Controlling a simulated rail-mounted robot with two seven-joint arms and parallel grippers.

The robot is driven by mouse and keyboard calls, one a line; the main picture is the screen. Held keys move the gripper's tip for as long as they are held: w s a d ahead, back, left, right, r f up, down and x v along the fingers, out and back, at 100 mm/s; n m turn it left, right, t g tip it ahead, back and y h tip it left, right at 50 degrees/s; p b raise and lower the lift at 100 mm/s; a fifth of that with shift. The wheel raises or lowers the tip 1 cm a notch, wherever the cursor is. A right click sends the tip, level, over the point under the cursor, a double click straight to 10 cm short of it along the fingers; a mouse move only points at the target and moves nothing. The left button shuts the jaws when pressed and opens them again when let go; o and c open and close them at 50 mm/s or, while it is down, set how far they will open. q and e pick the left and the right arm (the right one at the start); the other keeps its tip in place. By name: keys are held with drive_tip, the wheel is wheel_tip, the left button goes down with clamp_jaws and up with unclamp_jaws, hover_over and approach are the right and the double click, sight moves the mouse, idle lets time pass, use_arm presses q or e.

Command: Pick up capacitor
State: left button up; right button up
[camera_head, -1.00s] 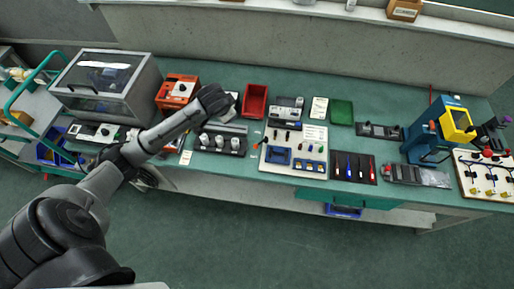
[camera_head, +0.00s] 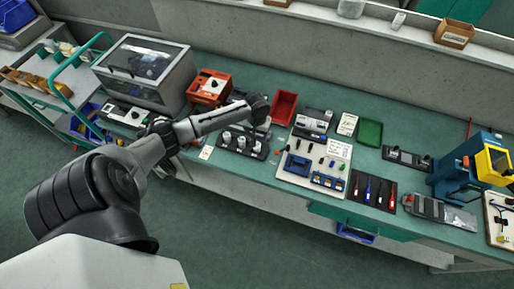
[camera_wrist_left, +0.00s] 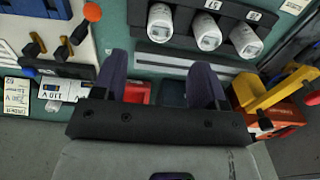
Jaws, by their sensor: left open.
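Several white cylindrical capacitors stand upright in a black rack (camera_head: 232,149) on the green bench; one capacitor (camera_head: 241,143) is near the rack's middle. In the left wrist view three capacitors show at the top, one of them in the middle (camera_wrist_left: 207,33), in a black holder (camera_wrist_left: 182,38) with number labels. My left gripper (camera_head: 262,126) is above the bench at the right rear of the rack. In the left wrist view its two dark fingers (camera_wrist_left: 159,78) are spread, with nothing between them, apart from the capacitors. My right gripper is not in view.
A red tray (camera_head: 284,108) lies behind the rack. An orange device (camera_head: 209,87) and a clear-lidded box (camera_head: 145,70) stand to the left. A white board (camera_head: 296,165) with small parts lies right of the rack. Screwdrivers lie on a black mat (camera_head: 372,191).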

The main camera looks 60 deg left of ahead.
sight(257, 147)
use_arm(q)
drive_tip(key=shift+f+b, duration=0.35)
drive_tip(key=shift+f, duration=3.55)
drive_tip(key=shift+c, duration=0.5)
drive_tip(key=c, duration=0.9)
